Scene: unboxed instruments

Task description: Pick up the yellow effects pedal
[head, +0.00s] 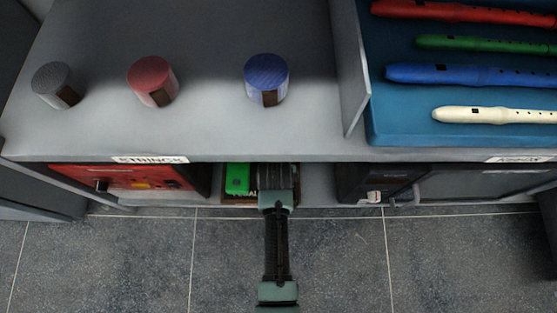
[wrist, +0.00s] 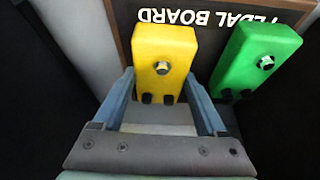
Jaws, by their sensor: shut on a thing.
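The yellow effects pedal (wrist: 163,52) stands between my gripper's two fingers in the wrist view, with its round knob facing the camera. My gripper (wrist: 161,84) is shut on it, one finger on each side. A green pedal (wrist: 256,58) is just right of the right finger. Behind both is a dark board (wrist: 124,14) lettered "PEDAL BOARD". In the head view my gripper (head: 278,178) reaches into the opening under the counter. The green pedal (head: 237,178) shows to its left, and the yellow pedal is hidden there.
The grey counter (head: 210,50) overhangs the opening and bears grey, red and blue cylinders. A blue tray (head: 400,133) with several recorders is at the right. A red unit (head: 125,178) and a dark cabinet (head: 450,185) flank the opening. The tiled floor (head: 130,255) in front is clear.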

